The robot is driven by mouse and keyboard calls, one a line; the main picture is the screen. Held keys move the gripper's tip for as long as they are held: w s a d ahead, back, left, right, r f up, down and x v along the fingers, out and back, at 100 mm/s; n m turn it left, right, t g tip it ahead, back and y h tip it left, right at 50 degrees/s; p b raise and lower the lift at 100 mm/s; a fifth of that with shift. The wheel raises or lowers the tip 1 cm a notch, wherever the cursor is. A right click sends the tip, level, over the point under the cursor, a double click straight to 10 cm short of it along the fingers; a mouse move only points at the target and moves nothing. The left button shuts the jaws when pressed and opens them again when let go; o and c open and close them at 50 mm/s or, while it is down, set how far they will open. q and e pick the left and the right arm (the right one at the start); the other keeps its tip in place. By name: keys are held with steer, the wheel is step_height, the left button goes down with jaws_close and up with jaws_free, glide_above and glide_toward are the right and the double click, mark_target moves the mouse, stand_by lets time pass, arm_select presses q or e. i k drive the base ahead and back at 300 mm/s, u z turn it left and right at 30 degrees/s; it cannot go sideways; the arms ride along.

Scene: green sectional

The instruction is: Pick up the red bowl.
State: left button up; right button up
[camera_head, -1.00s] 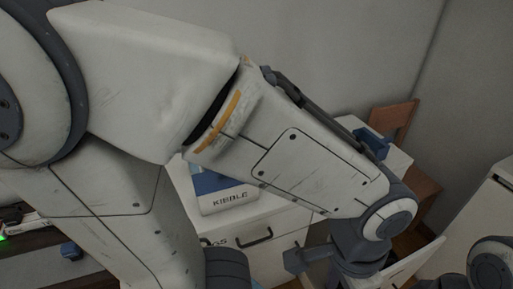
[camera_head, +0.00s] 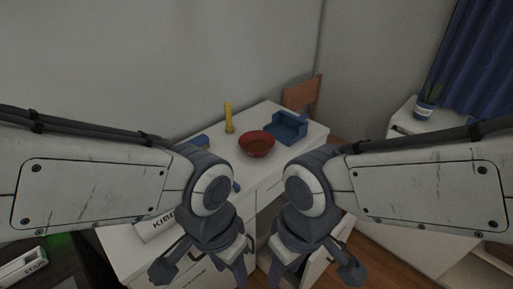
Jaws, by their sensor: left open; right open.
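The red bowl (camera_head: 257,144) stands upright on the white desk (camera_head: 262,112), near its far part, and looks empty. My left gripper (camera_head: 204,277) hangs low in front of the desk, nearer to me than the bowl, open and apart from it. My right gripper (camera_head: 312,277) hangs low to the right of the left one, also open and apart from the bowl. Part of both grippers is cut off by the bottom edge of the picture.
A yellow cylinder (camera_head: 229,118) stands behind and left of the bowl. A blue open holder (camera_head: 287,127) is close to its right. A box marked KIBBLE (camera_head: 155,226) is partly hidden by my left arm. A wooden chair (camera_head: 302,95) is behind the desk; a potted plant (camera_head: 425,103) stands on a white cabinet at right.

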mark_target(255, 143)
steer(key=z, duration=0.05)
steer(key=k, duration=0.5)
steer(key=z, duration=1.75)
steer(key=i, duration=1.5)
steer(key=u, duration=2.95)
steer(key=i, duration=0.45)
